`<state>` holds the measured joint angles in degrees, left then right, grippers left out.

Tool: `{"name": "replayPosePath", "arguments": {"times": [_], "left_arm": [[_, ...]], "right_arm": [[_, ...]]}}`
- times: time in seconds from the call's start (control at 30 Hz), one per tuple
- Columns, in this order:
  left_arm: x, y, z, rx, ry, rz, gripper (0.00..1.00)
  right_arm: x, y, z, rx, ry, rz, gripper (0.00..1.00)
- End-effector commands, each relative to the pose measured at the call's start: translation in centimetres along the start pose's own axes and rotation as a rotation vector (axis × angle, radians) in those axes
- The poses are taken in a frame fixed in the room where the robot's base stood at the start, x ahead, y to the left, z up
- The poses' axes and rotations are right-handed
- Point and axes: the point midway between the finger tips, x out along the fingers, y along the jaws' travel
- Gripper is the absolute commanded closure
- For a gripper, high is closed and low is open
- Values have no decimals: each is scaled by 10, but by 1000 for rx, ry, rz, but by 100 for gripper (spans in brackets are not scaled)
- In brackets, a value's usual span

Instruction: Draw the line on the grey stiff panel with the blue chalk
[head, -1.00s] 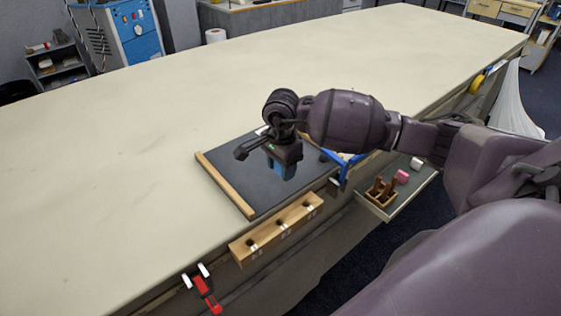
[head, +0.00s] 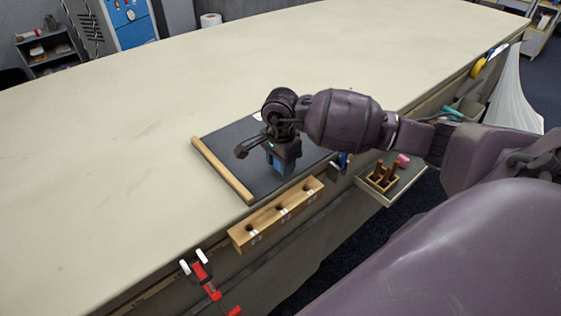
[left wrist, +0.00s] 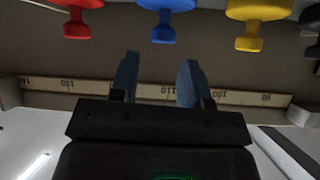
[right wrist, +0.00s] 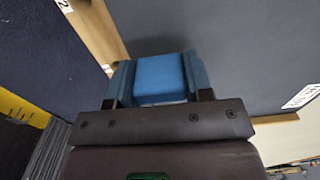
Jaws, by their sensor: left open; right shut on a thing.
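The grey stiff panel (head: 242,171) lies on the cloth table near its front edge. It fills much of the right wrist view (right wrist: 260,55). My right gripper (head: 281,170) is over the panel's front part, pointing down. In the right wrist view my right gripper (right wrist: 158,85) is shut on the blue chalk (right wrist: 160,76), a thick blue block between its fingers. Whether the chalk touches the panel cannot be told, and I see no drawn line. My left gripper (left wrist: 159,68) shows only in its wrist view, open and empty.
A wooden strip (head: 222,170) lies along the panel's left edge. A wooden block with holes (head: 277,215) is at the table's front edge. A red clamp (head: 207,278) is left of it. A side tray (head: 408,178) holds a pink piece. The table's left is clear.

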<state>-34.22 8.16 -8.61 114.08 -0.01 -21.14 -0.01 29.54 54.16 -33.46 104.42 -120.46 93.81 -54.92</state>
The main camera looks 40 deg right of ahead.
Motion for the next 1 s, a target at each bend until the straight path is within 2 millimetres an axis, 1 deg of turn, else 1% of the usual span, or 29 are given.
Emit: {"name": "replayPosePath", "arguments": {"times": [0.5,1.0], "left_arm": [[-2,0,9,-1,-13,-2,57],[3,1,10,0,-11,0,57]], "right_arm": [[4,0,0,0,0,0,73],[10,0,0,0,0,0,73]]}}
